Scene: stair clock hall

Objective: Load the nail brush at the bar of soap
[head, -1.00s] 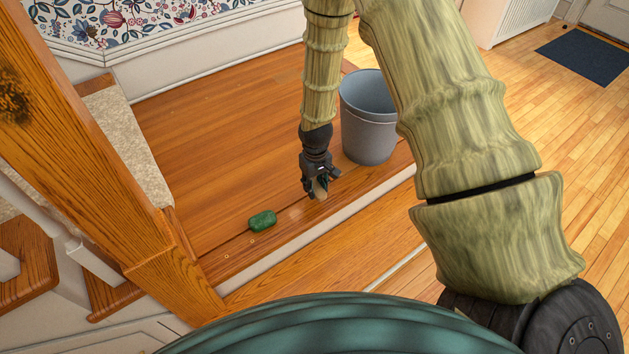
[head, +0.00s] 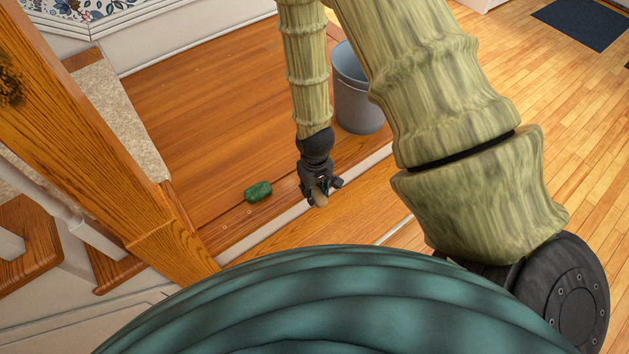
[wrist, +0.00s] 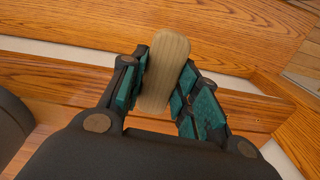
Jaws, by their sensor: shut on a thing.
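The green bar of soap (head: 258,191) lies on the wooden landing, near its front edge, in the head view. My gripper (head: 321,195) is to the right of the soap and apart from it, close to the landing's front edge. It is shut on the nail brush (head: 320,197), a pale wooden oblong. In the wrist view the nail brush (wrist: 165,72) stands lengthwise between the two teal-padded fingers (wrist: 160,92). Its pale wooden side faces the camera; bristles cannot be seen. The soap does not show in the wrist view.
A grey bin (head: 358,100) stands on the landing behind my gripper, to the right. A wooden newel post (head: 110,150) rises at the left. A lower wooden step (head: 345,210) runs along the landing's front. The landing behind the soap is clear.

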